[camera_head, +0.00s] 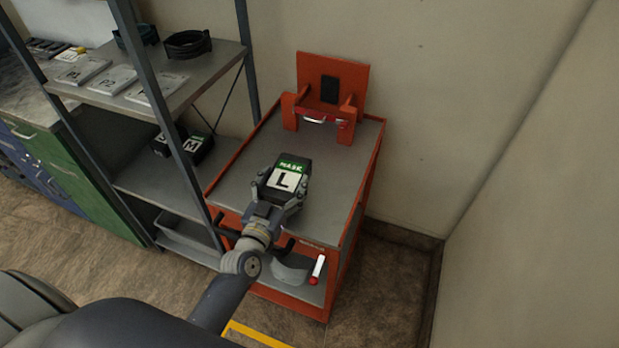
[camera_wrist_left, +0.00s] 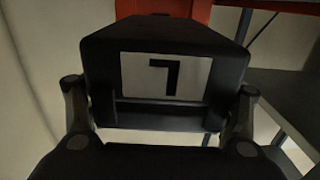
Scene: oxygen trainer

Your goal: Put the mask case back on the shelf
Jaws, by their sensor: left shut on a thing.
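The mask case (camera_head: 287,178) is a black box with a green and white label reading MASK and a large L. My left gripper (camera_head: 280,197) is shut on it, with a finger on each side, over the grey top of the orange cart (camera_head: 245,165). I cannot tell whether the case touches the cart top. In the left wrist view the mask case (camera_wrist_left: 165,75) sits between the two fingers, its L label upside down. The grey metal shelf (camera_head: 195,85) stands to the left of the cart. My right gripper is not in view.
Black cases marked S and M (camera_head: 183,143) stand on the shelf's middle board, with bare board (camera_head: 150,185) near them. White packs (camera_head: 115,80) and black coils (camera_head: 187,43) lie on the upper board. An orange bracket (camera_head: 322,112) stands at the cart's back. Shelf posts rise between cart and boards.

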